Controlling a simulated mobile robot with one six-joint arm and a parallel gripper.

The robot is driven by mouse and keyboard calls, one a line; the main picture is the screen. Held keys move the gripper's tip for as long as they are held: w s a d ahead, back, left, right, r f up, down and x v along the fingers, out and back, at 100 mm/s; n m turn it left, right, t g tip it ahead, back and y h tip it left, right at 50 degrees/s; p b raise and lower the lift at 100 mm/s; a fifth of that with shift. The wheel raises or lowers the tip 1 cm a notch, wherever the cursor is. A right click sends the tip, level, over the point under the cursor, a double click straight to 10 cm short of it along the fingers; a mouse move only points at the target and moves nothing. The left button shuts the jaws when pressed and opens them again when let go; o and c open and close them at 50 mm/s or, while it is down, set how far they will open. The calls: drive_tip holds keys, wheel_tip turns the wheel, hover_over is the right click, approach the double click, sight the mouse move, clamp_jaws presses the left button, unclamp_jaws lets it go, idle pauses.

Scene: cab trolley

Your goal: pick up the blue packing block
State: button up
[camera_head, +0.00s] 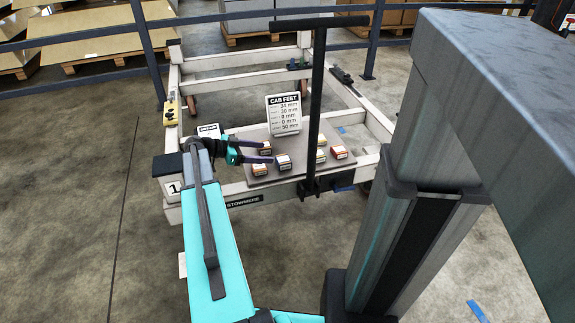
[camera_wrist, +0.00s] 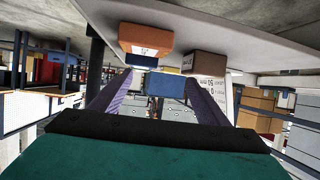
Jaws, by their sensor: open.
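The blue packing block (camera_wrist: 166,84) is ahead in the wrist view, framed between the two purple fingers of my gripper (camera_wrist: 158,88). A gap shows between the fingers, and they look open; whether they touch the block cannot be told. In the head view my gripper (camera_head: 271,152) reaches in from the left over the grey board (camera_head: 300,172) on the trolley, among small blocks. I cannot pick out the blue block there.
In the wrist view an orange block (camera_wrist: 146,39) and a brown block (camera_wrist: 204,64) lie close by.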

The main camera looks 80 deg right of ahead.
sight(280, 160)
drive_tip(key=shift+s+a+f+m+g+y, duration=0.15)
drive_tip(key=shift+s+a, duration=0.1)
drive_tip(key=shift+a, duration=0.2)
drive_tip(key=shift+s+a+f+m+g+y, duration=0.1)
drive_tip(key=shift+s+a+f+m+y, duration=0.1)
drive_tip(key=shift+a, duration=0.3)
drive_tip(key=shift+s+a+f+m+g+y, duration=0.15)
drive_tip(key=shift+s+a, duration=0.1)
drive_tip(key=shift+a, duration=0.2)
drive_tip(key=shift+b+x, duration=0.45)
drive_tip(key=shift+x, duration=0.45)
drive_tip(key=shift+s+d, duration=0.1)
drive_tip(key=shift+s, duration=0.05)
drive_tip(key=shift+b+x, duration=1)
drive_tip(key=shift+x, duration=1.6)
drive_tip(key=shift+s+r, duration=0.1)
drive_tip(key=shift+r, duration=0.05)
drive_tip(key=shift+c, duration=0.2)
